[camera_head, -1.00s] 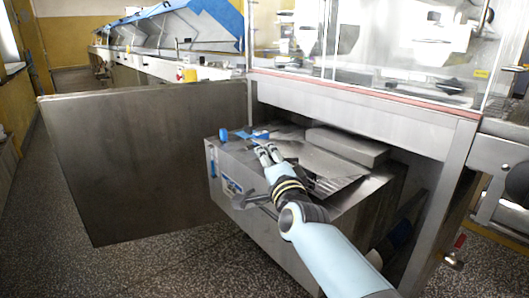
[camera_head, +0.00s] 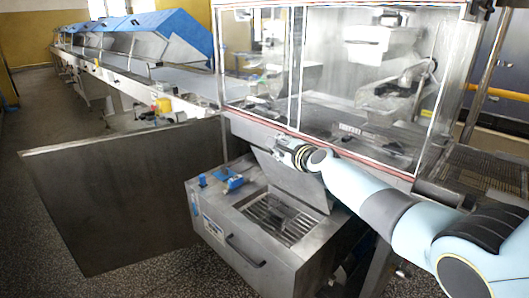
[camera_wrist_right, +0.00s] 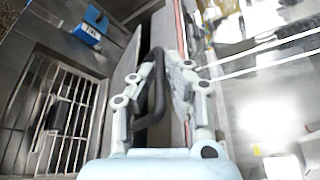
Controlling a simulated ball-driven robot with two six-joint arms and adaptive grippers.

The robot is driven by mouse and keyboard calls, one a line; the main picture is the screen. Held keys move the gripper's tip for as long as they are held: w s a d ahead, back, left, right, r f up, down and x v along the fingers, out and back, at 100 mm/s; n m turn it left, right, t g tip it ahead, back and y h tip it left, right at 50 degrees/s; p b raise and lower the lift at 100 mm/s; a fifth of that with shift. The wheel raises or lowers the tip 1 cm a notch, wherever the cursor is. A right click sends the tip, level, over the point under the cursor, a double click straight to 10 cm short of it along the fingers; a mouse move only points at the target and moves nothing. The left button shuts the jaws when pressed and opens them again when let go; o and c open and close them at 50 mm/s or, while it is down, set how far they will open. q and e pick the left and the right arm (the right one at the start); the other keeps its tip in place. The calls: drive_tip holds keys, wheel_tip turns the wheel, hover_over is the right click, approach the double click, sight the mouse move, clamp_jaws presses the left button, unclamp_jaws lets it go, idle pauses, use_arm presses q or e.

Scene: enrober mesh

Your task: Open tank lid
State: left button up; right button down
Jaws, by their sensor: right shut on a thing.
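The metal tank (camera_head: 208,205) stands under the machine. Its lid (camera_head: 303,187) is raised and steeply tilted, hinge side toward the back, baring a slatted grate (camera_head: 277,216) in the opening. My right gripper (camera_head: 278,151) is at the lid's upper edge. In the right wrist view my right gripper (camera_wrist_right: 160,75) is shut on the dark curved lid handle (camera_wrist_right: 157,92), and the grate (camera_wrist_right: 60,115) shows at the left. My left gripper is not in view.
A large open metal door panel (camera_head: 125,190) stands left of the tank. The glazed machine housing (camera_head: 340,75) rises above and behind the lid, close to my right gripper. Blue fittings (camera_head: 229,180) sit on the tank's top. Floor (camera_head: 150,280) is clear in front.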

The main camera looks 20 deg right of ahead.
drive_tip(key=w+d+r+m+g+y+b, duration=0.1)
drive_tip(key=w+d+r+m+y+b, duration=0.1)
drive_tip(key=d, duration=0.9)
drive_tip(key=shift+w+r+m+g+b, duration=0.2)
drive_tip(key=shift+w+m+g+b, duration=0.1)
drive_tip(key=shift+w+m+b, duration=0.75)
drive_tip(key=shift+d, duration=0.1)
drive_tip(key=c, duration=1.6)
unclamp_jaws()
drive_tip(key=shift+c, duration=0.2)
drive_tip(key=v, duration=1.2)
drive_tip(key=shift+f, duration=0.1)
drive_tip(key=shift+s+f, duration=0.1)
